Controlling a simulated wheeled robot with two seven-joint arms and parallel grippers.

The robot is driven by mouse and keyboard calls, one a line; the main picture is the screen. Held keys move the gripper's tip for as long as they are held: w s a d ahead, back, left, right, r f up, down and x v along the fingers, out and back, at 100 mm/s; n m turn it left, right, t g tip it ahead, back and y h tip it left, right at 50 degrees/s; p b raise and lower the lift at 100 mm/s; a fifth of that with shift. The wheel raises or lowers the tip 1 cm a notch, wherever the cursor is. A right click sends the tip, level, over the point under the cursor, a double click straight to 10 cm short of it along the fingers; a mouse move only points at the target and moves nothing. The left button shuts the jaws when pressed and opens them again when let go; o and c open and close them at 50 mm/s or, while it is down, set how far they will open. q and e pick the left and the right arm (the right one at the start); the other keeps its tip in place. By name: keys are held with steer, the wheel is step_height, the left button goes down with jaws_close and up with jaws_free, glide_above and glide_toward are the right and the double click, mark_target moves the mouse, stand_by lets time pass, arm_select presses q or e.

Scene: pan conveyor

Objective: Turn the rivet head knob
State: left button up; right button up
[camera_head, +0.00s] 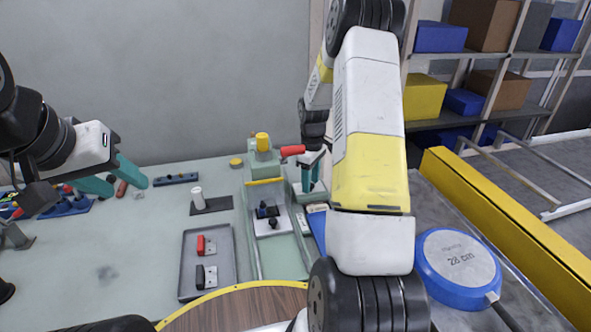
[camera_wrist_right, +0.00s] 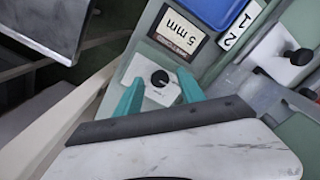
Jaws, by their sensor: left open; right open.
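A small round black knob (camera_wrist_right: 160,79) with a white pointer mark sits on a white plate (camera_wrist_right: 158,95) in the right wrist view; it looks like the rivet head knob. The teal fingers of my right gripper (camera_wrist_right: 160,88) are open, one on each side of the knob. I cannot tell whether they touch it. In the head view my right gripper (camera_head: 311,172) is beside the press and the knob is not discernible. My left gripper (camera_head: 122,178) is open and empty over the left part of the table.
A green press (camera_head: 264,160) with a yellow cap and red handle (camera_head: 293,150) stands nearby.

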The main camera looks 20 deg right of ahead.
steer(key=shift+c, duration=0.4)
jaws_close()
steer(key=shift+m, duration=0.4)
steer(key=m, duration=0.5)
steer(key=shift+m, duration=0.3)
steer(key=m, duration=0.5)
steer(key=shift+m, duration=0.3)
steer(key=shift+o, duration=0.4)
jaws_free()
